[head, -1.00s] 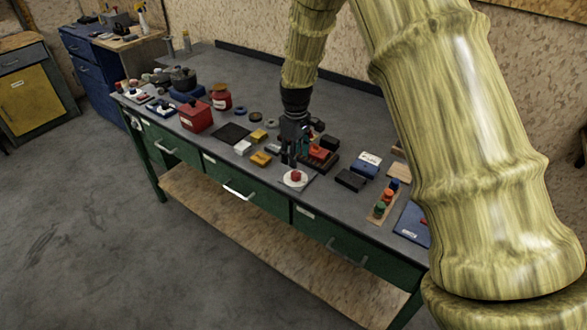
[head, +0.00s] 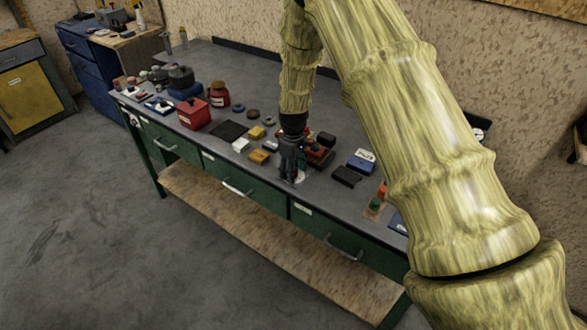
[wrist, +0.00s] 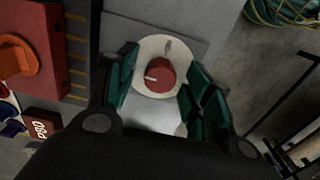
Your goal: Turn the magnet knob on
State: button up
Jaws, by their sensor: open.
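The red round knob (wrist: 160,77) sits on a white disc (wrist: 152,48) on a grey plate (wrist: 118,32). Its white pointer mark points left in the wrist view. My gripper (wrist: 161,84) is open, with its green-padded fingers on either side of the knob; I cannot tell whether they touch it. In the head view my gripper (head: 289,180) points down at the bench's front edge. There it hides the knob, and only a bit of the white disc (head: 301,177) shows beside it.
A red block with an orange part (wrist: 30,50) lies left of the knob in the wrist view. The floor (head: 90,230) in front is clear.

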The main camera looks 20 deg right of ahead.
jog(key=c, duration=1)
jog(key=m+b, duration=0.1)
jog(key=m, duration=0.3)
jog(key=shift+w+m, duration=0.1)
jog(key=shift+m, duration=0.2)
jog(key=m+b, duration=0.1)
jog(key=m, duration=0.3)
jog(key=shift+c, duration=0.3)
jog(key=m, duration=0.5)
jog(key=shift+r+m, duration=0.1)
jog(key=shift+m, duration=2.1)
jog(key=shift+o, duration=0.2)
jog(key=shift+c, duration=0.2)
